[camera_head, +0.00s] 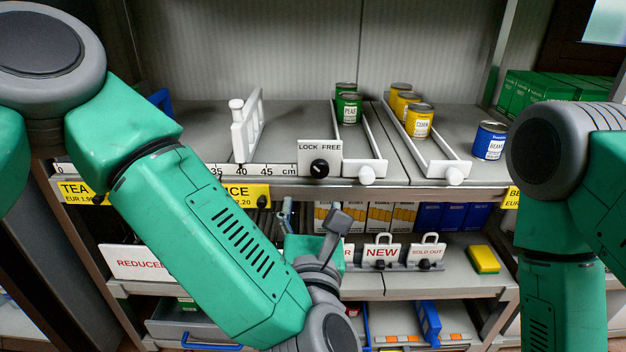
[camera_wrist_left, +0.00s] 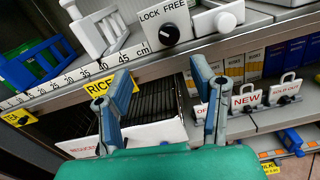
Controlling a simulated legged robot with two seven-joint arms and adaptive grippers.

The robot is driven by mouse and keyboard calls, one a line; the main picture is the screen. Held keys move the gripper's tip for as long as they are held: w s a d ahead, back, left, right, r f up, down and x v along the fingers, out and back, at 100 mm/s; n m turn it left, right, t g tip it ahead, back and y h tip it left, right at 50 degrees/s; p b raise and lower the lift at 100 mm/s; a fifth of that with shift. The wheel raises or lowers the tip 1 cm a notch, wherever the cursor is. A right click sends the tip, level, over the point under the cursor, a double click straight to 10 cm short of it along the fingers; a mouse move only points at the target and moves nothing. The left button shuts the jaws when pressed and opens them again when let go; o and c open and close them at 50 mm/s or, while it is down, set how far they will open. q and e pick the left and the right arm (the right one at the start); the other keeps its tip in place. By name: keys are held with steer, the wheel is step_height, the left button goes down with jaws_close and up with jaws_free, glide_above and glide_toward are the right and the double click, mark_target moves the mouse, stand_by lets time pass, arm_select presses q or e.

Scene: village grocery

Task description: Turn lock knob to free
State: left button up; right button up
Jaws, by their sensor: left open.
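The lock knob (camera_head: 319,168) is a round black knob on a white plate (camera_head: 307,152) marked LOCK FREE, at the front edge of the upper shelf. In the left wrist view the knob (camera_wrist_left: 167,34) shows a pale mark, too small to tell which word it points to. My left gripper (camera_head: 312,218) is open and empty, below the knob and apart from it. In the left wrist view its two fingers (camera_wrist_left: 160,78) are spread, with the knob just beyond and above them. My right arm shows at the right, but its gripper is out of the picture.
A pusher tray with green PEAS cans (camera_head: 349,108) stands right of the plate, then a tray of yellow CORN cans (camera_head: 419,121). A white divider (camera_head: 245,125) stands left. Below are NEW (camera_head: 382,252) and SOLD OUT (camera_head: 426,252) signs and a yellow sponge (camera_head: 483,259).

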mark_target(320, 172)
arm_select(q)
steer(key=w+d, duration=0.1)
steer(key=w, duration=0.1)
steer(key=w+b, duration=0.1)
steer(key=w, duration=0.2)
steer(key=w+d, duration=0.1)
steer(key=w, duration=0.1)
steer(key=shift+w+d+f+b, duration=0.1)
steer(key=shift+w+d+b, duration=0.15)
steer(key=shift+d+b, duration=0.1)
steer(key=w, duration=0.1)
steer(key=w+a, duration=0.1)
steer(key=w, duration=0.1)
steer(key=shift+w+a+b, duration=0.2)
steer(key=shift+w+b, duration=0.05)
steer(key=shift+b, duration=0.1)
steer(key=shift+w+a, duration=0.35)
steer(key=shift+w, duration=0.05)
steer(key=shift+d, duration=0.8)
steer(key=c, duration=1.1)
steer(key=shift+a, duration=0.35)
steer(key=shift+c, duration=0.2)
arm_select(e)
steer(key=f, duration=0.3)
steer(key=shift+d, duration=0.4)
